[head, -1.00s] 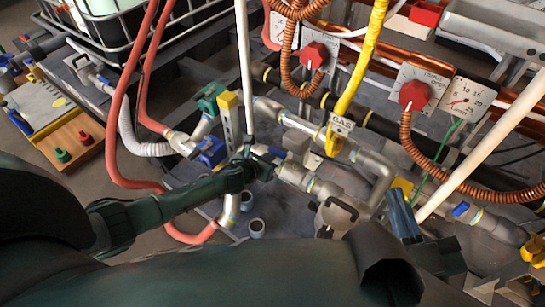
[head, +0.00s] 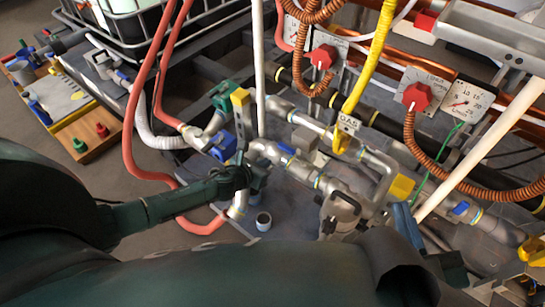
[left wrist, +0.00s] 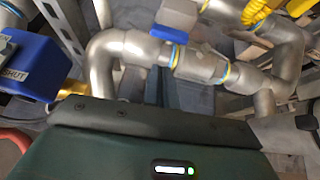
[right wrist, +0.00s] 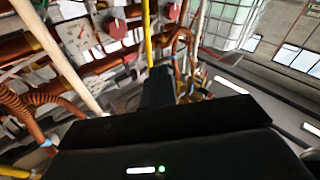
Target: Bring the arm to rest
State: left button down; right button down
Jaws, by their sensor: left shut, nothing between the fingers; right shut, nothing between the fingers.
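My left arm comes in from the left in the head view, and its gripper (head: 258,177) is low over the pipework, close to the silver elbow pipe (head: 265,150). In the left wrist view the shut left fingers (left wrist: 188,92) point at the silver pipes, with nothing held. I cannot tell whether they touch a pipe. My right gripper (head: 404,222) is at the lower right of the head view, partly hidden by my own arm. In the right wrist view its shut, empty fingers (right wrist: 158,85) point toward the yellow hose (right wrist: 149,35).
A blue valve box (left wrist: 30,65) sits beside the left fingers. A white upright pole (head: 259,70), red hoses (head: 130,120) and a yellow gas hose (head: 372,60) stand nearby. A slanted white pole (head: 480,155) passes the right gripper. Gauges (head: 468,101) line the back.

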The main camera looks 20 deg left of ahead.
pick_arm(q)
jog(key=p+v, duration=0.2)
jog(key=v, duration=0.4)
jog(key=shift+a, duration=0.25)
pick_arm(e)
jog(key=shift+w+d+m+g+h, duration=0.3)
jog(key=shift+d+g+h, duration=0.15)
jog(key=shift+h, duration=0.25)
pick_arm(q)
jog(key=shift+s+r, duration=0.1)
jog(key=shift+r, duration=0.05)
